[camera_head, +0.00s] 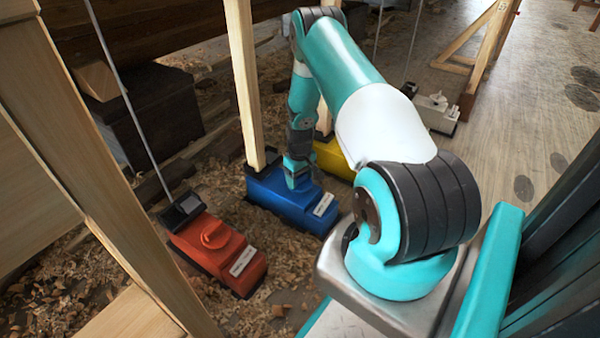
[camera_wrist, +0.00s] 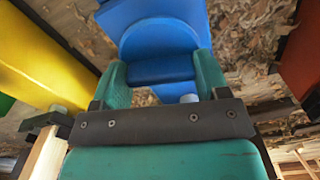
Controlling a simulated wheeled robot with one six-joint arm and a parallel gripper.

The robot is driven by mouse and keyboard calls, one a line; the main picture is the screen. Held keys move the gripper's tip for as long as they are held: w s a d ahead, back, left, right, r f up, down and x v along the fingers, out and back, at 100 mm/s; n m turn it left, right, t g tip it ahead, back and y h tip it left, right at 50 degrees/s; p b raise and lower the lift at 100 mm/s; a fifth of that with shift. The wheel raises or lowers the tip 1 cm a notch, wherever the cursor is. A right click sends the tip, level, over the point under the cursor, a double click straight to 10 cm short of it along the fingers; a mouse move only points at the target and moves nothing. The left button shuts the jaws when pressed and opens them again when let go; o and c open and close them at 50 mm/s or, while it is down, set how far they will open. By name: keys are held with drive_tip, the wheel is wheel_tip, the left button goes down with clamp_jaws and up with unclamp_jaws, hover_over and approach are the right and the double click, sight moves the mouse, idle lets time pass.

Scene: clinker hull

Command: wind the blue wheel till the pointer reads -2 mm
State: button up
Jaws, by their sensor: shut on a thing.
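The blue unit (camera_head: 268,194) sits on the shavings-strewn ground at the foot of a wooden post, with a white label on its sloped end. My gripper (camera_head: 296,180) reaches down onto its top in the head view and covers the wheel there. In the wrist view the blue wheel (camera_wrist: 158,38) is a round disc with a raised grip bar (camera_wrist: 160,70). My gripper's two teal fingers (camera_wrist: 162,80) stand on either side of this bar and are shut on it. I cannot make out a pointer or scale reading in either view.
A red unit (camera_head: 218,245) with a round knob and dark box stands to the left. A yellow unit (camera_head: 333,157) is just behind the blue one, and a pale grey unit (camera_head: 437,112) is farther back. Wooden posts (camera_head: 243,80) rise close to my arm.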

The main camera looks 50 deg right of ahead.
drive_tip(key=m+p, duration=0.3)
drive_tip(key=m, duration=0.1)
drive_tip(key=shift+r+m, duration=0.15)
drive_tip(key=shift+m, duration=0.15)
drive_tip(key=m+p, duration=0.1)
drive_tip(key=m, duration=0.3)
drive_tip(key=shift+p, duration=0.4)
drive_tip(key=shift+m, duration=0.3)
drive_tip(key=o, duration=0.9)
drive_tip(key=shift+o, duration=0.2)
wheel_tip(320, 180, up, 17)
drive_tip(key=p, duration=0.7)
drive_tip(key=shift+p, duration=0.3)
